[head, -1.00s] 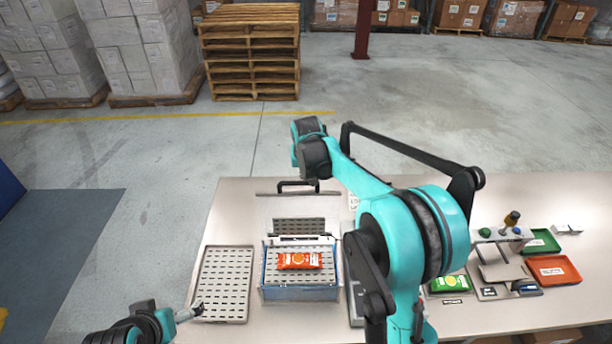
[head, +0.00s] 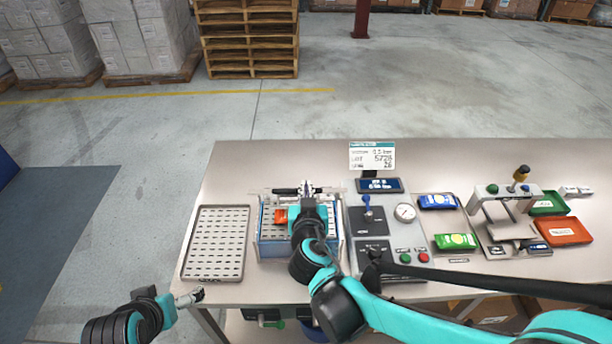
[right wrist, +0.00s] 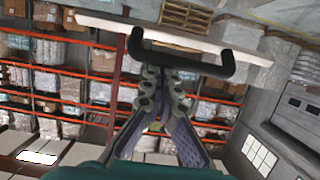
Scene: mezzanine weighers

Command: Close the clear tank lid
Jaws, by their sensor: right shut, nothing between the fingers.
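The clear tank (head: 260,247) stands on the table with blue edges and a slotted tray and orange packet (head: 281,216) inside. Its see-through lid (head: 270,191) shows as a thin edge at the tank's back; it appears raised, but its exact angle is hard to tell. My right gripper (head: 306,188) is shut and empty at the lid, its arm covering part of the tank. In the right wrist view, the fingertips (right wrist: 165,75) are just at the black lid handle (right wrist: 180,60), below the pale lid edge (right wrist: 200,36); contact is unclear. My left gripper (head: 190,298) is near the table's front left edge, its fingers too small to judge.
A slotted tray (head: 246,215) lies left of the tank. Right of it stand a panel with a gauge (head: 405,212) and display (head: 380,185), then blue and green packets, a small stand (head: 505,192) and an orange tray (head: 583,231). The table behind the tank is clear.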

